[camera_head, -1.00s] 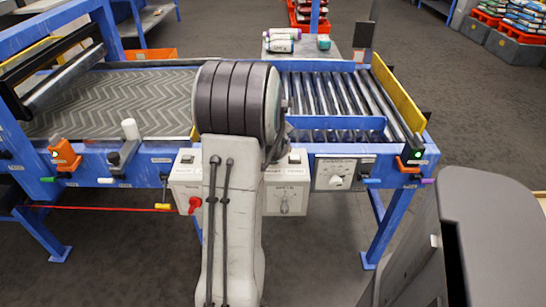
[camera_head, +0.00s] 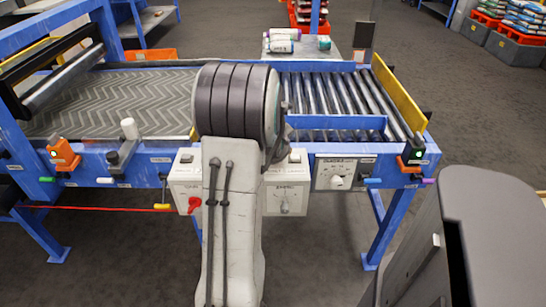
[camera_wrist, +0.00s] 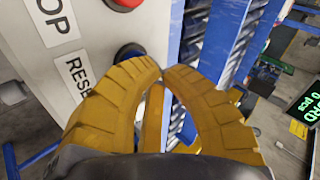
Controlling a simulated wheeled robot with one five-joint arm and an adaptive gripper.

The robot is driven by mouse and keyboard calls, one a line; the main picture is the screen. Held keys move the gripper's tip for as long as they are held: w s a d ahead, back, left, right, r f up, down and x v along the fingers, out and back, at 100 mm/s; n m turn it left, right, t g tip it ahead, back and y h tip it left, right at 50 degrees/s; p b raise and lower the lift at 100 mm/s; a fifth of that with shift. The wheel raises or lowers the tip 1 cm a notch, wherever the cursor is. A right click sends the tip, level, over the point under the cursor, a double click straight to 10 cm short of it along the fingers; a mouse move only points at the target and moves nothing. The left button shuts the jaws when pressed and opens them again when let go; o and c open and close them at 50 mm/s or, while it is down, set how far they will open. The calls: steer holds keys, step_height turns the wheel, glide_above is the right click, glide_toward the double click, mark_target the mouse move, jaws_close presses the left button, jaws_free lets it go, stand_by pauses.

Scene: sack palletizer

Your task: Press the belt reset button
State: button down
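In the wrist view, the reset button (camera_wrist: 127,49) is a dark round button on a pale panel, beside a label of which "RESE" shows. My gripper (camera_wrist: 164,68) has two yellow ribbed fingers with their tips together and nothing seen between them. The left fingertip lies just below and right of the button and covers its lower edge. I cannot tell whether it touches. In the head view my arm hides the gripper and the reset button.
A red button (camera_wrist: 124,3) sits just above, by an "OP" label. In the head view, a control box with a red switch (camera_head: 194,204) and a box with a dial (camera_head: 337,181) hang on the blue conveyor frame. The roller bed (camera_head: 330,95) looks empty.

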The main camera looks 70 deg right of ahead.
steer(key=shift+f, duration=0.2)
steer(key=shift+r, duration=0.15)
stand_by(0.4)
steer(key=shift+r+p, duration=0.4)
steer(key=shift+r, duration=0.4)
steer(key=shift+r, duration=0.1)
steer(key=shift+r+p, duration=1.6)
steer(key=shift+r, duration=0.85)
